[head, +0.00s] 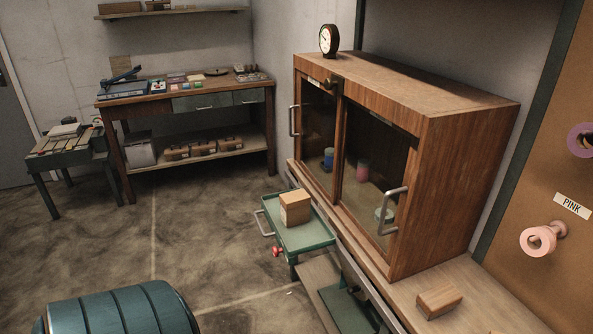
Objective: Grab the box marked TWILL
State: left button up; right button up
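A cardboard box (295,208) with a pale label on its front sits on a green tray (310,239) at the middle of the head view. The label is too small to read, so I cannot tell if it says TWILL. Several small brown boxes (203,147) stand on the lower shelf of the back workbench; their markings are unreadable too. Neither of my grippers is in view.
A wooden cabinet (466,170) with glass doors stands on a counter at right, holding several spools. A wooden block (438,301) lies on the counter. A pink roll (538,241) hangs on the right board. A small side table (65,151) stands at left. Open floor lies between.

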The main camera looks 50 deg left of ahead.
aim_at(295, 205)
jog(key=u, duration=1.8)
jog(key=i+l, duration=0.15)
jog(key=l, duration=0.15)
jog(key=i+l, duration=0.15)
jog(key=l, duration=0.15)
jog(key=u, duration=0.05)
